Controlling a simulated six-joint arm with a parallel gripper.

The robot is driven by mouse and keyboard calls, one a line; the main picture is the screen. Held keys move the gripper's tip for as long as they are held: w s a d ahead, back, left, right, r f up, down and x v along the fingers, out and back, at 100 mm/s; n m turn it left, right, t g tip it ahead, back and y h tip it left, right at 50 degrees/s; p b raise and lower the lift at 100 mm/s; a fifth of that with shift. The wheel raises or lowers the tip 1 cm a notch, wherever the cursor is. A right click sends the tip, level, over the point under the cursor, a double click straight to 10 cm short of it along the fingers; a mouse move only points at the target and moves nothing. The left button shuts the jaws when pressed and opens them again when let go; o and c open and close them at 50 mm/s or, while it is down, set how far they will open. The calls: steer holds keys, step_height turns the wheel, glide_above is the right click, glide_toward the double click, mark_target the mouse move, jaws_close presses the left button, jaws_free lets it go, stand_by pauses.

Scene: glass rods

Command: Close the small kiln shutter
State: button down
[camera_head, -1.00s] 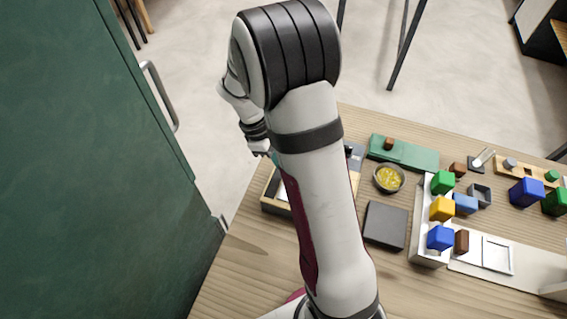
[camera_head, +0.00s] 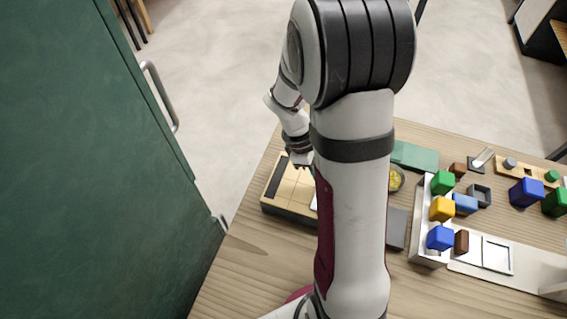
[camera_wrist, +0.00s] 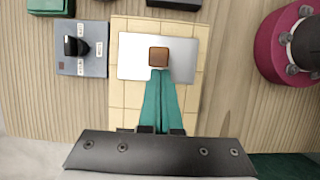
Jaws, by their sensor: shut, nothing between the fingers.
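The small kiln is a pale, brick-topped box (camera_head: 292,192) at the table's left end in the head view, partly behind my arm. A dark strip (camera_head: 277,175) runs along its left side. In the wrist view its shutter is a silver plate (camera_wrist: 130,58) with a square brown knob (camera_wrist: 159,57), lying over the upper part of the pale top (camera_wrist: 118,105). My gripper (camera_wrist: 161,74) is shut and empty. Its teal fingertips are at the knob's lower edge in the wrist view; I cannot tell whether they touch. The head view hides the fingertips.
A grey box with a black knob (camera_wrist: 78,47) stands beside the kiln. A green block (camera_wrist: 48,5) is above it in the wrist view. In the head view, a white rack with coloured cubes (camera_head: 432,245) stands to the right, near a dark plate (camera_head: 397,230). A green cabinet is left.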

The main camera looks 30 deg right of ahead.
steer(key=w+a, duration=0.3)
steer(key=v, duration=1)
steer(key=s+a+r+m+t+y, duration=0.1)
steer(key=s+a+m+y, duration=0.1)
steer(key=s+a+m, duration=0.3)
steer(key=s+a+r+m+t+y, duration=0.1)
steer(key=s+a+m, duration=0.5)
steer(key=s, duration=0.8)
steer(key=r+m+y, duration=0.1)
steer(key=m, duration=0.2)
steer(key=shift+a+m+t+y, duration=0.15)
steer(key=shift+m+t+y, duration=0.15)
steer(key=shift+t+y, duration=0.1)
